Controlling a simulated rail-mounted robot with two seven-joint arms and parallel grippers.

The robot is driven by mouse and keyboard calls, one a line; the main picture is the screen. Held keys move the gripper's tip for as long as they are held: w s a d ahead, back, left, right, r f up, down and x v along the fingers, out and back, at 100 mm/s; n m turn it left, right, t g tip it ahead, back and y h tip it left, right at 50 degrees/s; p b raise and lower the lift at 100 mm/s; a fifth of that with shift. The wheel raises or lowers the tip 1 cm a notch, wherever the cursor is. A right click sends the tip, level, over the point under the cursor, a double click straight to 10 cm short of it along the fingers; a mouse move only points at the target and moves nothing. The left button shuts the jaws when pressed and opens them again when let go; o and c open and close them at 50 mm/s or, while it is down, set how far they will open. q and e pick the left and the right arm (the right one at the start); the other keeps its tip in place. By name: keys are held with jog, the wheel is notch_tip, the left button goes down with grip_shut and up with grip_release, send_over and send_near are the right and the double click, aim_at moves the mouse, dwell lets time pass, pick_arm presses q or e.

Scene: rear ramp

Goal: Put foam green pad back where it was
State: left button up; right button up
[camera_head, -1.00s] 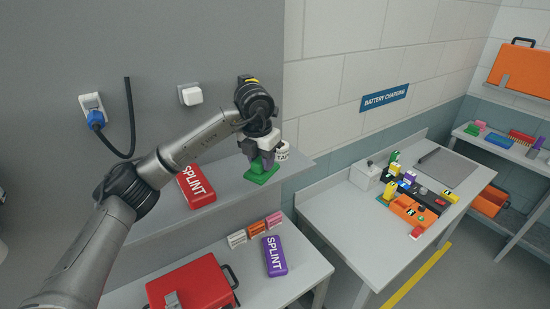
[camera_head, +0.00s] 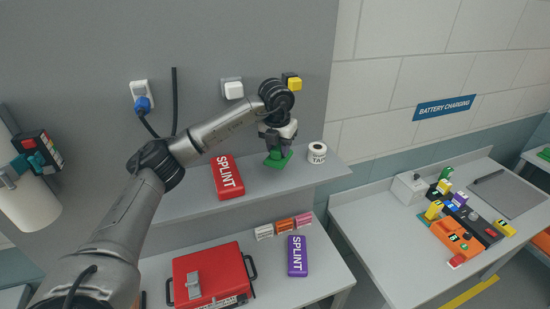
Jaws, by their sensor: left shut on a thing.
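The green foam pad (camera_head: 279,162) is at the grey upper shelf, right of the red splint pack and left of the tape roll. My left gripper (camera_head: 277,152) points down and is shut on the pad's raised middle part. The pad looks flat and close to the shelf surface; I cannot tell whether it touches it. My right gripper is not in view.
On the upper shelf (camera_head: 185,217) are a red splint pack (camera_head: 227,177) and a tape roll (camera_head: 317,152). Below stand a red case (camera_head: 211,277), a purple splint pack (camera_head: 297,256) and small boxes (camera_head: 282,226). A charging bench (camera_head: 385,235) is at right.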

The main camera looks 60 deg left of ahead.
aim_at(275, 159)
pick_arm(q)
jog(key=shift+s+a+f, duration=0.25)
jog(key=shift+a+f, duration=0.2)
jog(key=shift+a, duration=0.2)
jog(key=shift+f+p, duration=0.45)
jog(key=shift+f, duration=1.5)
jog(key=shift+f, duration=0.1)
jog(key=o, duration=0.8)
jog(key=shift+o, duration=0.2)
jog(key=r, duration=0.8)
jog(key=s+d+r, duration=0.1)
jog(key=r, duration=0.3)
jog(key=shift+s+b, duration=0.1)
jog(key=shift+b, duration=0.25)
